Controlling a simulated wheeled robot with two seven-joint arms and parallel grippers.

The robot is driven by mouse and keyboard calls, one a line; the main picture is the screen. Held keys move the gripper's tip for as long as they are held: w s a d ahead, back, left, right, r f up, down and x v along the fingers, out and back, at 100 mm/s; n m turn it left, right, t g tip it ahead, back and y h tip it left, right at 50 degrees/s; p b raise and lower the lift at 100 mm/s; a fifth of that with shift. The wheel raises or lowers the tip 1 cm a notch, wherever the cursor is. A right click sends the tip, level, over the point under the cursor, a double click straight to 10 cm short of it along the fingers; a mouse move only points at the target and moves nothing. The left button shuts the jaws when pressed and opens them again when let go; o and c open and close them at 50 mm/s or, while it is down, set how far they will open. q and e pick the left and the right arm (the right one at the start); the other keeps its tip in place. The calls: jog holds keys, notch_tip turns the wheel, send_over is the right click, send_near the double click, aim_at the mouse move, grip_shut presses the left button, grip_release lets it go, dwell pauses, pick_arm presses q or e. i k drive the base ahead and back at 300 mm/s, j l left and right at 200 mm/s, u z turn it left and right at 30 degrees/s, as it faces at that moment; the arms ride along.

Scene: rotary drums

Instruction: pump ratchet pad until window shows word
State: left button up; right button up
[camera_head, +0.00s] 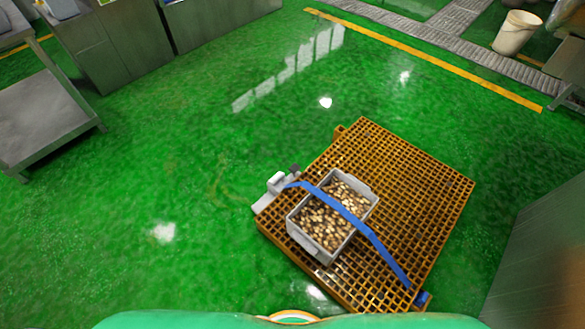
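A grey device (268,193) sits at the left edge of an orange grid pallet (420,190). It has a light block on top and a small dark part beside it, where a blue strap (345,214) begins. The strap runs over a grey crate (292,222) full of brown and pale round pieces to a blue end piece (422,298) at the pallet's lower right edge. I cannot make out a pad, a window or any word on the device at this size. Neither of my grippers is in view.
Glossy green floor (170,160) is open left of and behind the pallet. A metal table (40,115) and steel cabinets (120,50) stand at the upper left. A grey panel (545,255) rises at the right. A white bucket (515,35) stands near the drain grating (440,42).

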aim_at(294, 167)
jog(key=i+j+z, duration=0.2)
jog(key=i+j, duration=0.2)
jog(key=j, duration=0.2)
jog(key=i+j+z, duration=0.1)
jog(key=j, duration=0.25)
jog(key=i+j+z, duration=0.1)
jog(key=j, duration=0.25)
jog(key=i, duration=0.1)
